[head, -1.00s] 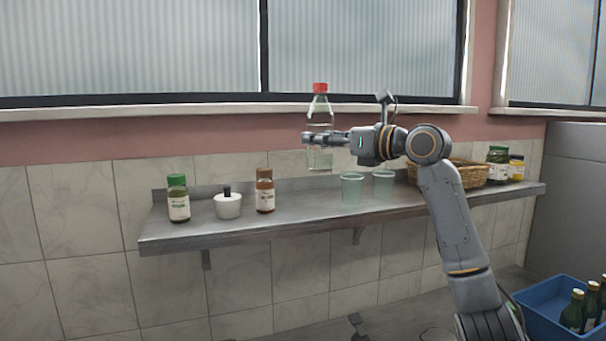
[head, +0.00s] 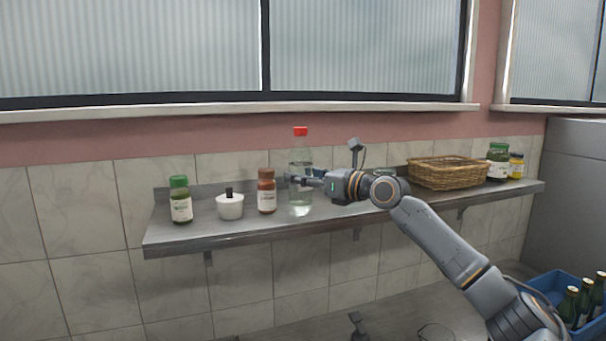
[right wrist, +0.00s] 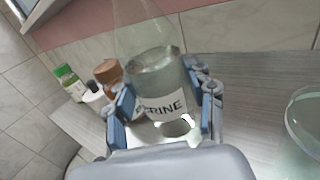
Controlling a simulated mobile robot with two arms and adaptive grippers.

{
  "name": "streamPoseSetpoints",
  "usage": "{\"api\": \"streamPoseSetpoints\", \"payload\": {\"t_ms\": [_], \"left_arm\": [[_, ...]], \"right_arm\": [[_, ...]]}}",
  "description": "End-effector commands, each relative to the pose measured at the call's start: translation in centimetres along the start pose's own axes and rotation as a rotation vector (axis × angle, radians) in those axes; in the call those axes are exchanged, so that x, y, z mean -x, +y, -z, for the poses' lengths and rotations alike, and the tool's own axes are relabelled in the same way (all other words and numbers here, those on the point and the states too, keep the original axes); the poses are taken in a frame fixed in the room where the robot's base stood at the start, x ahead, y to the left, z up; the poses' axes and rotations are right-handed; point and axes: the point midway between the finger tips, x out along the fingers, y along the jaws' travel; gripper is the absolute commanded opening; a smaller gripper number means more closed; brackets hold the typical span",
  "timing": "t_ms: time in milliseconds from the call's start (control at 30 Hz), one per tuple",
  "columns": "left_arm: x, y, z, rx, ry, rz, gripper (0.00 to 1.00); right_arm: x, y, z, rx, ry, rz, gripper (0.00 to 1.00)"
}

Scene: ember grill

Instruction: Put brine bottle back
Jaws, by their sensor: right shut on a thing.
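The brine bottle (head: 300,160) is clear with a red cap and stands upright at the shelf, just right of a brown-capped bottle. Its base appears at the shelf's surface, but I cannot tell for sure that it touches. My right gripper (head: 304,182) comes from the right and is shut on the bottle's body. In the right wrist view the two fingers (right wrist: 165,105) are on either side of the bottle (right wrist: 160,75), whose label reads "RINE" in part. The steel shelf (head: 230,238) runs along the tiled wall. My left gripper is not in view.
Left of the bottle stand a brown-capped bottle (head: 267,192), a white pot (head: 230,206) and a green-capped jar (head: 180,200). A glass (right wrist: 303,125) stands to the right. A wicker basket (head: 448,172) and jars (head: 497,162) are farther right. A blue crate (head: 545,283) of bottles sits below.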

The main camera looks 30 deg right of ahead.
Motion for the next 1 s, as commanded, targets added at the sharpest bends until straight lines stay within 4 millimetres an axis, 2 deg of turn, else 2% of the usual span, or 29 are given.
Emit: {"api": "streamPoseSetpoints", "payload": {"t_ms": [367,400,500,833,1000], "left_arm": [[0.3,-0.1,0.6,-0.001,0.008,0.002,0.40],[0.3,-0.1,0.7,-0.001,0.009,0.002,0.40],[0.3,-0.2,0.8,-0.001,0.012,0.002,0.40],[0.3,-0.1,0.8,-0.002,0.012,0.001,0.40],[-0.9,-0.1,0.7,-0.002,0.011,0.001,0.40]], "right_arm": [[0.0,0.0,0.6,0.001,-0.004,0.000,0.28],[0.0,0.1,0.8,0.000,-0.001,-0.001,0.58],[0.0,0.1,0.8,0.000,-0.001,-0.001,0.77],[0.0,0.1,0.7,0.000,-0.001,-0.001,0.77],[1.7,-0.1,1.2,0.001,0.000,0.001,0.77]]}}
